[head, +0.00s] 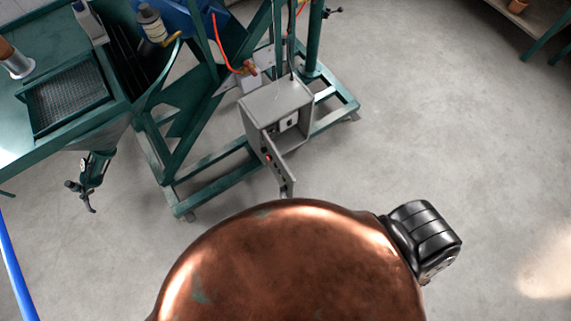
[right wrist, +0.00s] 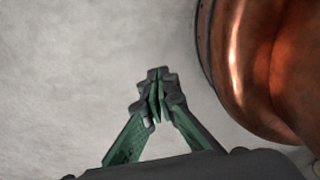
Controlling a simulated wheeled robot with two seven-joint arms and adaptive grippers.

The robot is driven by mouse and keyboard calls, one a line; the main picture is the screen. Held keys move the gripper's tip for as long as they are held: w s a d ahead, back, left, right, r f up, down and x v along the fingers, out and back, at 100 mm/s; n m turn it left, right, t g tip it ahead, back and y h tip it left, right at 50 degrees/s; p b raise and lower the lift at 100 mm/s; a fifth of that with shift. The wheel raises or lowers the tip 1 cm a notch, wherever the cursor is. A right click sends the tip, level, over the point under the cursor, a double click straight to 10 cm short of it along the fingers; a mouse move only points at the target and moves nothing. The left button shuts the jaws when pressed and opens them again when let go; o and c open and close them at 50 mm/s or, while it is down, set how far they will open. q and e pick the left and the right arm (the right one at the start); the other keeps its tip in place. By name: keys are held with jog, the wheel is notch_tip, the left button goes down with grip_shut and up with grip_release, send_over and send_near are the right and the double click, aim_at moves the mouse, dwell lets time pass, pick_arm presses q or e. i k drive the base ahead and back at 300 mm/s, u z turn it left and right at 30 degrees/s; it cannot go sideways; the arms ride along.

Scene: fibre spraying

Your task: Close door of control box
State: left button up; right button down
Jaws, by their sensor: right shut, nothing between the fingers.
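The control box (head: 275,103) is a grey box on the green stand in the head view. Its door (head: 280,162) stands open and swung out towards me, with a red button and other small controls on it. The inside of the box shows a light panel. My right gripper (right wrist: 157,90) is shut and empty in the right wrist view, with bare floor behind it. Neither the box nor its door shows in that view. Neither gripper shows in the head view.
The green stand's base frame (head: 215,177) runs along the floor around the box. A green workbench (head: 62,130) with a dark grate is at the left, and a green tool (head: 92,178) is below it. The grey floor (head: 440,120) right of the box is clear.

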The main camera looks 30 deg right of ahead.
aim_at(290, 182)
jog(key=z, duration=0.95)
jog(key=k, duration=0.7)
jog(key=z, duration=1)
jog(key=k, duration=0.25)
jog(key=u, duration=1)
